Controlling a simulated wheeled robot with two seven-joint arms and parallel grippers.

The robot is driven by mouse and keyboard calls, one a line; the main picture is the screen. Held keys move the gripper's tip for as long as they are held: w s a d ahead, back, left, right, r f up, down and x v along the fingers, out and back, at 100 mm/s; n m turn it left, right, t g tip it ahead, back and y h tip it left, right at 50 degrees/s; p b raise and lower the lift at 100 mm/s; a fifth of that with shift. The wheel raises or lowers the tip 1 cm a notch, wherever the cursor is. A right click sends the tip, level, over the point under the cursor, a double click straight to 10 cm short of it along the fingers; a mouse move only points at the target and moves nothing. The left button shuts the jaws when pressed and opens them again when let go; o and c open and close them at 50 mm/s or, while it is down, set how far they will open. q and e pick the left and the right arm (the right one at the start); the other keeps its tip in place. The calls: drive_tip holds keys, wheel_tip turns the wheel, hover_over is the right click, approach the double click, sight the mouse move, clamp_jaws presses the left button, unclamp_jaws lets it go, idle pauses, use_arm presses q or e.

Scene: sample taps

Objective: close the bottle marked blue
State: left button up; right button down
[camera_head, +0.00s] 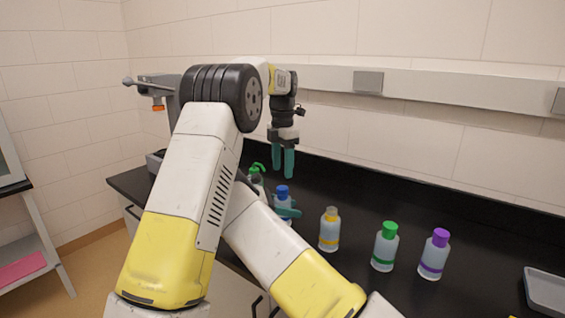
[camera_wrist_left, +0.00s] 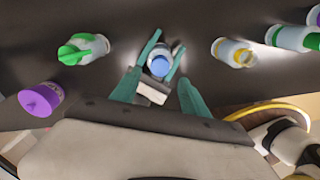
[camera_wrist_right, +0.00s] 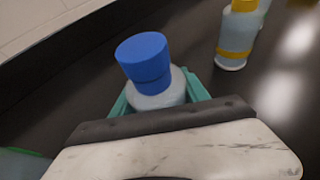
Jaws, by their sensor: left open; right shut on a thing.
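The bottle with the blue cap (camera_head: 282,190) stands on the black bench, partly hidden by my arm. The blue cap (camera_wrist_right: 145,62) sits on the bottle's neck (camera_wrist_right: 160,96) in the right wrist view; I cannot tell whether it is screwed tight. My right gripper (camera_head: 287,212) is shut on the bottle's body, below the cap. My left gripper (camera_head: 284,162) is open and empty, pointing down above the bottle and apart from it. In the left wrist view the cap (camera_wrist_left: 160,66) shows beyond the left fingers.
To the right stand a yellow-banded bottle (camera_head: 329,230), a green-capped bottle (camera_head: 385,247) and a purple-capped bottle (camera_head: 434,254). A green-topped bottle (camera_head: 257,179) stands close on the left. A grey tray (camera_head: 545,291) lies at far right. The wall runs behind the bench.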

sight(282, 187)
use_arm(q)
wheel_tip(282, 187, down, 7)
drive_tip(key=shift+r, duration=0.15)
drive_tip(key=shift+c, duration=0.2)
clamp_jaws()
drive_tip(key=m, duration=0.4)
drive_tip(key=shift+m, duration=0.3)
drive_tip(key=m, duration=0.8)
drive_tip(key=shift+m, duration=0.3)
drive_tip(key=m, duration=0.3)
